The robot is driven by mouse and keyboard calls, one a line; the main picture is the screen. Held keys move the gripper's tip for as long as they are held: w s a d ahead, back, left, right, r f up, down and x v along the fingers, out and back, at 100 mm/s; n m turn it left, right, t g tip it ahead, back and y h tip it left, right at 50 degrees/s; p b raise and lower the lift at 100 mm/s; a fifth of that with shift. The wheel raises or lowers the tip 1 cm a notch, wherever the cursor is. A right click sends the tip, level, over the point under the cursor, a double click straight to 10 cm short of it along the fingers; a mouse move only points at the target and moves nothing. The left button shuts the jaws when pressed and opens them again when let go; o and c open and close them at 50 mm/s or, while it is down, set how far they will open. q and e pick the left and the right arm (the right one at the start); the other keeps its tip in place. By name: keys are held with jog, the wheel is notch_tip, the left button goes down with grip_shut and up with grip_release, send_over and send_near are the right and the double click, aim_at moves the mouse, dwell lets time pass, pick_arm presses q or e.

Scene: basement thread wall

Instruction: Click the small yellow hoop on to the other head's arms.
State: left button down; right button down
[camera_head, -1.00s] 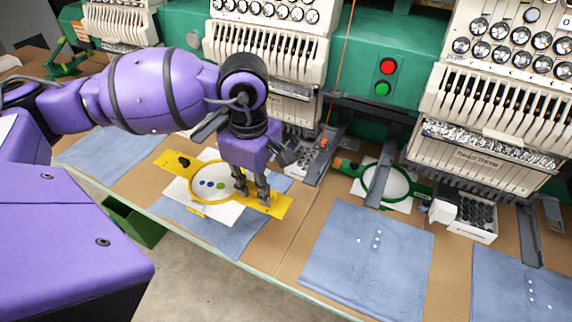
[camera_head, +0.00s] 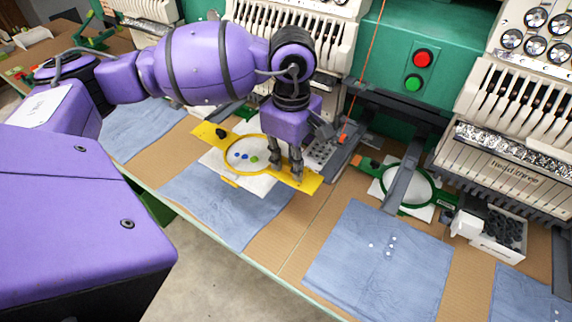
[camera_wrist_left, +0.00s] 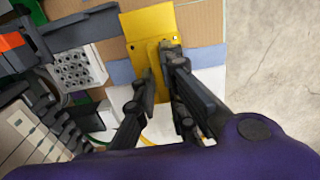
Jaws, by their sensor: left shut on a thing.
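The small yellow hoop (camera_head: 228,150) has a flat yellow bracket at each end and white cloth with blue and green dots in its ring. My left gripper (camera_head: 287,174) is shut on its right-hand bracket and holds it over a blue cloth. In the left wrist view the bracket of the yellow hoop (camera_wrist_left: 148,22) passes between the fingers of my left gripper (camera_wrist_left: 160,75). Whether the yellow hoop touches the cloth below is hard to tell. My right gripper is out of view.
A green hoop (camera_head: 420,194) with white cloth lies right of my gripper. A white box of bobbins (camera_head: 497,236) stands under the head labelled head three (camera_head: 510,155). Blue cloths (camera_head: 372,262) lie along the brown table, with its front edge nearest me.

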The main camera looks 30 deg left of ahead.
pick_arm(q)
jog(key=w+b, duration=0.2)
jog(key=w, duration=0.4)
jog(key=shift+d+f, duration=0.25)
jog(key=shift+f, duration=0.2)
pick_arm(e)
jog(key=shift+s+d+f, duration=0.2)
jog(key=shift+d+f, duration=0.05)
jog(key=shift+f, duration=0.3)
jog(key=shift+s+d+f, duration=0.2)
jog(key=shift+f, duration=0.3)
pick_arm(q)
jog(key=shift+w, duration=0.1)
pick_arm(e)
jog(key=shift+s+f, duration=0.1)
pick_arm(q)
jog(key=shift+d, duration=0.1)
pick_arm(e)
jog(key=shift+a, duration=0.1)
pick_arm(q)
jog(key=c, duration=1.7)
grip_release()
jog(key=shift+c, duration=0.2)
jog(key=shift+r, duration=0.1)
notch_tip(320, 180, up, 12)
